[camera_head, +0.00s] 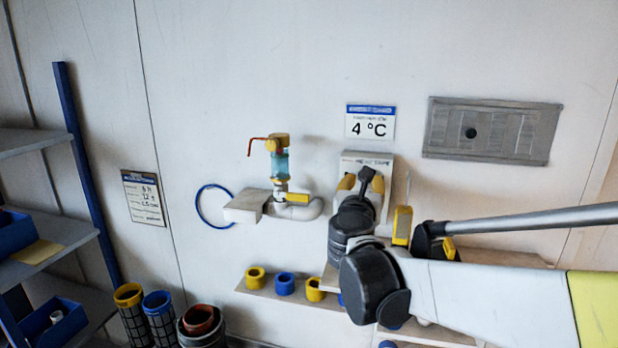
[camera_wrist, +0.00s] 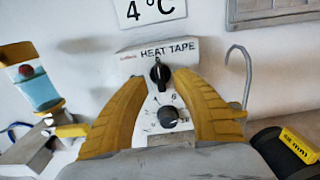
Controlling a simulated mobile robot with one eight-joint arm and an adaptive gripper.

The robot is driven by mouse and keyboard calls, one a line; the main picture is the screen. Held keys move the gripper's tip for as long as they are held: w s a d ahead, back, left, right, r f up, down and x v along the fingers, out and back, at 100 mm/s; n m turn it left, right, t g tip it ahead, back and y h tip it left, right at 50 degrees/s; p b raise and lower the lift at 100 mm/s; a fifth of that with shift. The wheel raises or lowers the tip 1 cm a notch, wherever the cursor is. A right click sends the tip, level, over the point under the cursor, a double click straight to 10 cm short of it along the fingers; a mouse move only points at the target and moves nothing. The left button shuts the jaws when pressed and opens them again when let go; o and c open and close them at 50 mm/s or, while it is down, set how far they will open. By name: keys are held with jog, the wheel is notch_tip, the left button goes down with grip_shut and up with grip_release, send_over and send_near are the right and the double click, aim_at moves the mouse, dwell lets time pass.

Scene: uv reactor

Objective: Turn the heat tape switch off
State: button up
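The heat tape box (camera_wrist: 190,47) is a white wall unit labelled "HEAT TAPE"; in the head view its top (camera_head: 367,158) shows behind my gripper (camera_head: 361,183). In the wrist view a black switch knob (camera_wrist: 160,73) sits on its face, with its pale mark roughly upright. Below it is a round black dial (camera_wrist: 168,117) with scale marks. My gripper (camera_wrist: 162,77) is open, its two yellow fingers on either side of the switch knob, with a visible gap on each side. How near the fingertips are to the box face is hard to tell.
A "4 °C" sign (camera_head: 370,121) is above the box. A valve with a blue-green sight glass (camera_head: 280,165) and white pipe is to the left. A metal hook (camera_wrist: 240,75) is close on the right. A shelf with yellow and blue rings (camera_head: 285,284) is below.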

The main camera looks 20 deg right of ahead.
jog(key=v, duration=0.9)
jog(key=shift+s, duration=0.15)
jog(key=s+f+m+g+y, duration=0.45)
jog(key=s+f+m, duration=0.65)
jog(key=m, duration=0.6)
jog(key=s+a+f+m+g+y+b, duration=0.1)
jog(key=s+a+f+m+g+y, duration=0.45)
jog(key=a+f+m, duration=0.65)
notch_tip(320, 180, down, 27)
jog(key=s+t+b, duration=0.1)
jog(key=t+b, duration=0.1)
jog(key=b, duration=2.7)
jog(key=shift+s+f, duration=0.15)
jog(key=shift+f, duration=0.1)
